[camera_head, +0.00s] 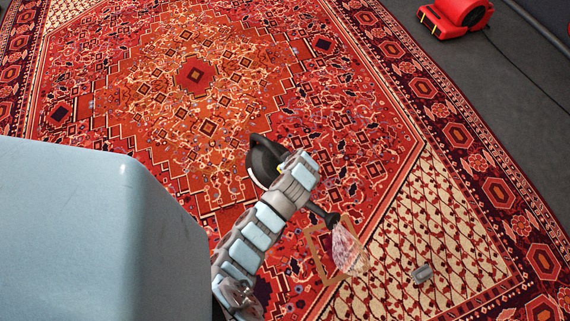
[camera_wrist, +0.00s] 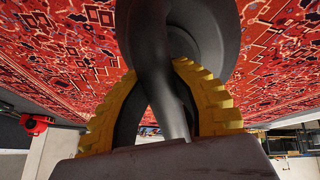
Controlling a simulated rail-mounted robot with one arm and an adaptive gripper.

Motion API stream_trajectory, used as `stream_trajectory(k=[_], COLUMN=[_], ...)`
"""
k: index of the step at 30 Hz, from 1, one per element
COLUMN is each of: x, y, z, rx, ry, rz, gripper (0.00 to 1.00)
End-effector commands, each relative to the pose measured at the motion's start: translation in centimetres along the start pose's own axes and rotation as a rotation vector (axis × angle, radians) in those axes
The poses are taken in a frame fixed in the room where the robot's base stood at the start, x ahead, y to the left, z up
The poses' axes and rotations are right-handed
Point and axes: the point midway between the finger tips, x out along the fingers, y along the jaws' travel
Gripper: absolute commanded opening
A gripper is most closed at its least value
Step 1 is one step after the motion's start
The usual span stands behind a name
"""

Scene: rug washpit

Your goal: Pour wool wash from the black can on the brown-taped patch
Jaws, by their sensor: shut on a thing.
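The black can (camera_head: 262,158) is held above the rug, with its dark spout pointing down and to the right. A pale pinkish spray (camera_head: 347,248) spreads below the spout's end over the right part of the brown-taped patch (camera_head: 328,281). The patch is a square tape outline on the rug near the pale corner. My gripper (camera_head: 297,172) is at the can's near side. In the wrist view my gripper (camera_wrist: 163,100), with yellow ribbed fingers, is shut around the can's black handle (camera_wrist: 155,60). The can's body partly shows behind; its opening is hidden.
The red patterned rug (camera_head: 150,150) fills most of the floor. A small grey object (camera_head: 422,273) lies on its pale corner, right of the patch. A red blower (camera_head: 457,15) stands on the grey floor at the far right, beyond the rug's border.

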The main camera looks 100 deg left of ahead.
Motion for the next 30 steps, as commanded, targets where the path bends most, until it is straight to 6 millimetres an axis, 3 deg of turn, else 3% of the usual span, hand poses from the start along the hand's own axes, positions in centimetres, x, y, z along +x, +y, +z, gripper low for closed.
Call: stream_trajectory(k=[30], x=[0.8], y=[0.1], z=[3.3], rx=[0.026], ry=[0.135], rz=[0.007], gripper=[0.0])
